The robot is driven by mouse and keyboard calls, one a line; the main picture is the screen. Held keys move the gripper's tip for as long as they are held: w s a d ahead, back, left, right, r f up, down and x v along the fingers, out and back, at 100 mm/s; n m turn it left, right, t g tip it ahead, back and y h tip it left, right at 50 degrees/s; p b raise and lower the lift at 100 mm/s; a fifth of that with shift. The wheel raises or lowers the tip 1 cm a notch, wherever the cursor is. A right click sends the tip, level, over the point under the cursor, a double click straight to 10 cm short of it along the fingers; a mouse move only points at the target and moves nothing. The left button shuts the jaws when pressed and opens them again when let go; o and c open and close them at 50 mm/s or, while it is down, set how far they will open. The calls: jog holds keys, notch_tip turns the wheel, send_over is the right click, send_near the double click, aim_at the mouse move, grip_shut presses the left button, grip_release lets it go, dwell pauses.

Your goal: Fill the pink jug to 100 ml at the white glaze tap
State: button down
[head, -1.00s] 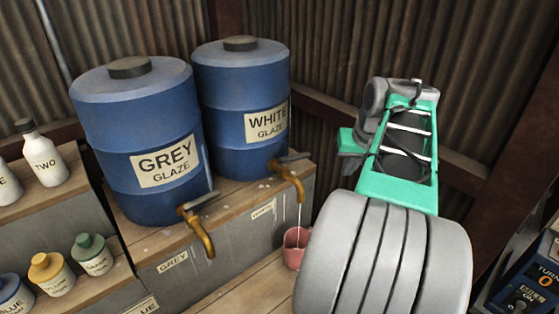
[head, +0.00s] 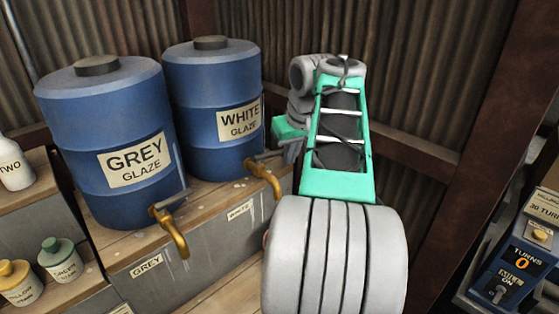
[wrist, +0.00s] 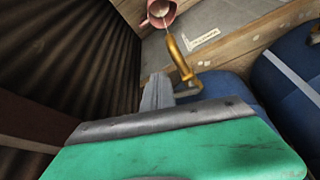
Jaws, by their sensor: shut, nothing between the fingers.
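The white glaze tap (head: 263,175) is brass, with a grey lever, on the blue WHITE GLAZE drum (head: 212,110). The pink jug (wrist: 153,22) stands under its spout in the wrist view, with whitish liquid inside and a thin pale stream entering it. In the head view my arm hides nearly all of the jug. The liquid level against any marks cannot be read. My gripper (wrist: 158,90) is shut and empty, beside the tap's lever; the head view also shows my gripper (head: 290,140) there. Whether it touches the lever is unclear.
The blue GREY GLAZE drum (head: 108,140) with its own brass tap (head: 170,230) stands to the left. Bottles (head: 60,258) line the left shelves. A control box (head: 510,262) is at the right. Corrugated walls close off the back.

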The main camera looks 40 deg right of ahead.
aim_at(282, 152)
jog(key=w, duration=0.1)
jog(key=w+d+f, duration=0.1)
jog(key=w, duration=0.1)
jog(key=w+p, duration=0.1)
jog(key=shift+w+d+f, duration=0.25)
jog(key=shift+d+f, duration=0.05)
jog(key=shift+f, duration=0.1)
jog(key=shift+r+p, duration=0.15)
jog(key=shift+p, duration=0.25)
